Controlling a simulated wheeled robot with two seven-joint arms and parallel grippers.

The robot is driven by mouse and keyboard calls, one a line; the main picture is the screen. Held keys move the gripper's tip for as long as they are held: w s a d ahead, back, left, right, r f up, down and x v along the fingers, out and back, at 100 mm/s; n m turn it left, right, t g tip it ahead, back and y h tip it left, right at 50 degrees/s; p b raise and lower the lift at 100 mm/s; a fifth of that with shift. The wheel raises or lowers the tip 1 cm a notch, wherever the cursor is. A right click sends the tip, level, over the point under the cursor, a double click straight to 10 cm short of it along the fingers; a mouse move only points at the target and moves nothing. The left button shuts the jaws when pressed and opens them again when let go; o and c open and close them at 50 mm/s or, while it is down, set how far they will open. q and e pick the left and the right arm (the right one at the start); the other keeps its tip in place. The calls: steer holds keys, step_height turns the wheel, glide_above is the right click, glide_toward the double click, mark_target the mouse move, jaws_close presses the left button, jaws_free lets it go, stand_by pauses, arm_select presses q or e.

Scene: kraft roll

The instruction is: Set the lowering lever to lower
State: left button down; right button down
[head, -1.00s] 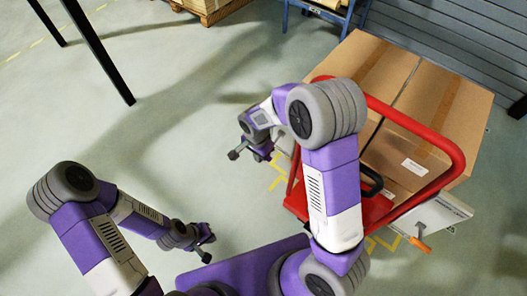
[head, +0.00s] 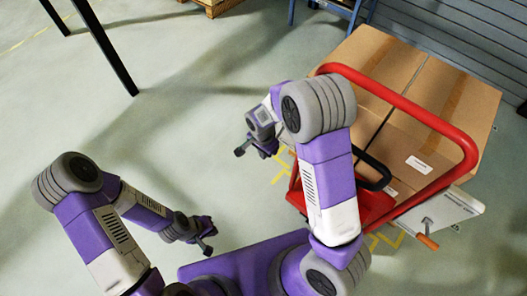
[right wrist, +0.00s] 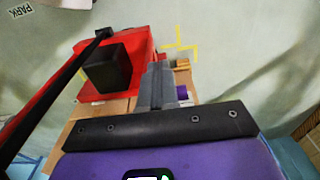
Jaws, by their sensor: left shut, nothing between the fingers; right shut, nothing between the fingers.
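A red pallet truck (head: 372,205) with a tall red handle loop (head: 440,125) stands right of centre in the head view. An orange-tipped lever (head: 428,241) sticks out at its lower right, by a pale panel. A black curved handle (head: 378,180) shows inside the red loop. I cannot tell which of these is the lowering lever. My right gripper (head: 252,152) is shut and empty, left of the truck; its fingers also show in the right wrist view (right wrist: 157,85), near a black block on red. My left gripper (head: 208,240) is shut and empty over bare floor.
Large cardboard boxes (head: 440,95) sit on the truck behind the loop. A black bar (right wrist: 60,90) crosses the left of the right wrist view. A wooden pallet (head: 215,5) and blue frame (head: 345,8) stand at the back.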

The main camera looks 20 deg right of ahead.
stand_by(0.3)
steer(key=s+a+r+p, duration=0.4)
steer(key=s+a+r, duration=0.2)
steer(key=a, duration=0.4)
steer(key=shift+r+p, duration=0.35)
steer(key=shift+r, duration=0.55)
steer(key=shift+s, duration=0.1)
